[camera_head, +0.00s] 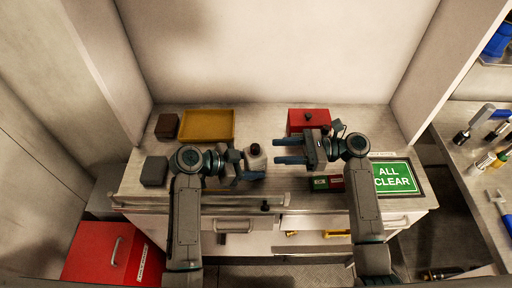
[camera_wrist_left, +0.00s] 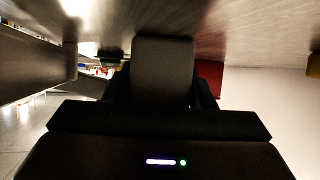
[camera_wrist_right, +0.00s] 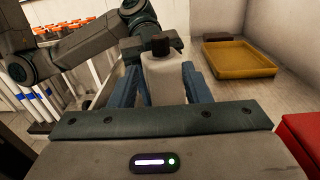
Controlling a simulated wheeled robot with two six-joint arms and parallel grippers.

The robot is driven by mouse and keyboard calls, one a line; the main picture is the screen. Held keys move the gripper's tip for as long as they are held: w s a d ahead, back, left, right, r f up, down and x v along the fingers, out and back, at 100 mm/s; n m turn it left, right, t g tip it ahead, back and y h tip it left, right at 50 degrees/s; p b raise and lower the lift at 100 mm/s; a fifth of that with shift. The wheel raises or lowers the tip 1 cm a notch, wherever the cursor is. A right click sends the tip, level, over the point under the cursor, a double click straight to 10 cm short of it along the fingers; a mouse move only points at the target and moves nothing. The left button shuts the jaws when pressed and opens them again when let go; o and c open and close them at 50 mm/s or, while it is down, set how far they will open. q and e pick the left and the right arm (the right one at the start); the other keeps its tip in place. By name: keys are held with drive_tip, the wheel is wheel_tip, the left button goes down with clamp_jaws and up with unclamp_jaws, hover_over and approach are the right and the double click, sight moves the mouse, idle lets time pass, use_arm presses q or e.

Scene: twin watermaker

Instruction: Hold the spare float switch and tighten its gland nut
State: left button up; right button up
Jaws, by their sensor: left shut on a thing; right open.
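In the right wrist view the pale body (camera_wrist_right: 163,80) and dark cap (camera_wrist_right: 160,46) appear between those fingers, without clear contact. The left wrist view is dark; a grey block shape fills its middle.
A yellow tray (camera_head: 207,139) and brown block (camera_head: 167,126) lie at back left, a grey block (camera_head: 154,171) in front. A red box (camera_head: 296,122) stands behind my right gripper. A green ALL CLEAR sign (camera_head: 392,178) and small red-green box (camera_head: 327,184) are right.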

sight(260, 148)
drive_tip(key=n+g, duration=0.1)
drive_tip(key=w+a+r+n+g, duration=0.1)
drive_tip(key=shift+r+g, duration=0.15)
drive_tip(key=shift+g, duration=0.25)
drive_tip(key=a, duration=0.4)
drive_tip(key=s+a, duration=0.1)
drive_tip(key=a, duration=0.1)
drive_tip(key=shift+s+a, duration=0.1)
drive_tip(key=shift+a, duration=0.3)
clamp_jaws()
